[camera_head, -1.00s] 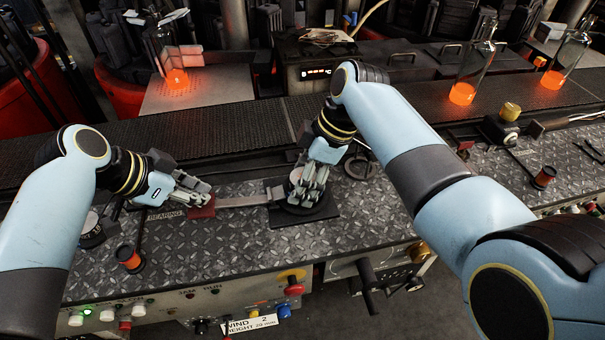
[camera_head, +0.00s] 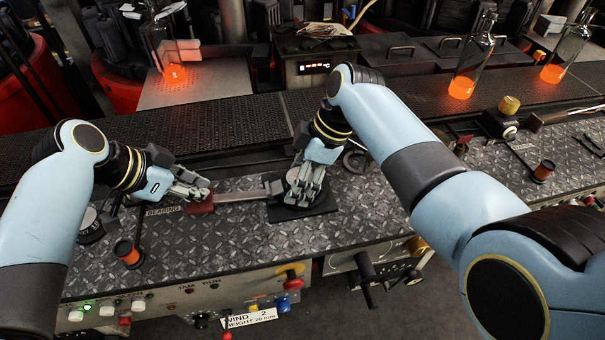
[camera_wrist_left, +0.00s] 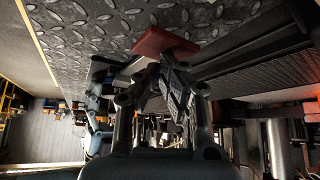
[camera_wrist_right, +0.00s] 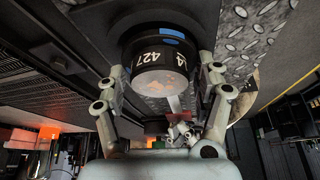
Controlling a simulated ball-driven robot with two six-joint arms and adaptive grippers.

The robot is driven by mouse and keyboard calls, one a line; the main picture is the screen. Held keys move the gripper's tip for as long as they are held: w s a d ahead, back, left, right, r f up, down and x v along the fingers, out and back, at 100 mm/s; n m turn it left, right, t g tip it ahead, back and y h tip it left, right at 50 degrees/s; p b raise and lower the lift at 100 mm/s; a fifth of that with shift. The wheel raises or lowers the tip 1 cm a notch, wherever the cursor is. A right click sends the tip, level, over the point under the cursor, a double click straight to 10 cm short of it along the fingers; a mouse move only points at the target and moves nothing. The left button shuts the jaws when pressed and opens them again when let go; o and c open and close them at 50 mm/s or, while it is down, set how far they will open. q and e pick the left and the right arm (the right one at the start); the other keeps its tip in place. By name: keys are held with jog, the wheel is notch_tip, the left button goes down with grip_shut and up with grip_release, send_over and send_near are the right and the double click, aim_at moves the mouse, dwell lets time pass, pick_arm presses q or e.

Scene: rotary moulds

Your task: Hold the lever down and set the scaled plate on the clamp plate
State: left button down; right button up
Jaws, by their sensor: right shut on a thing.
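The lever (camera_head: 242,196) is a flat grey bar with a red pad (camera_head: 202,206) at its left end. My left gripper (camera_head: 200,191) is at the red pad, its fingers close together; in the left wrist view the fingertips meet the red pad (camera_wrist_left: 164,42). The clamp plate (camera_head: 318,208) is a dark square base at the bar's right end. My right gripper (camera_head: 304,194) is shut on the scaled plate (camera_wrist_right: 158,60), a round dark piece with white figures and blue marks. It is over the clamp plate; my fingers mostly hide it in the head view, and I cannot tell whether the two touch.
An orange-capped spool (camera_head: 128,254) stands at the left front of the tread-plate deck. A dark conveyor (camera_head: 210,128) runs behind. A yellow-topped knob (camera_head: 509,105) is at right. Glowing bottles (camera_head: 463,80) stand at the back. Bare deck (camera_head: 240,238) lies in front of the lever.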

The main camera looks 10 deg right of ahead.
jog(key=shift+w, duration=0.15)
jog(key=shift+s+d+f, duration=0.3)
jog(key=shift+s+f, duration=0.15)
jog(key=shift+f, duration=0.25)
dwell(0.5)
jog(key=o, duration=1.8)
jog(key=shift+w+a+f, duration=0.1)
jog(key=shift+w+f, duration=0.05)
jog(key=shift+w, duration=0.05)
jog(key=shift+s, duration=0.15)
jog(key=v, duration=0.8)
jog(key=shift+w+a+r, duration=0.1)
jog(key=shift+w+r, duration=0.1)
jog(key=shift+r, duration=0.1)
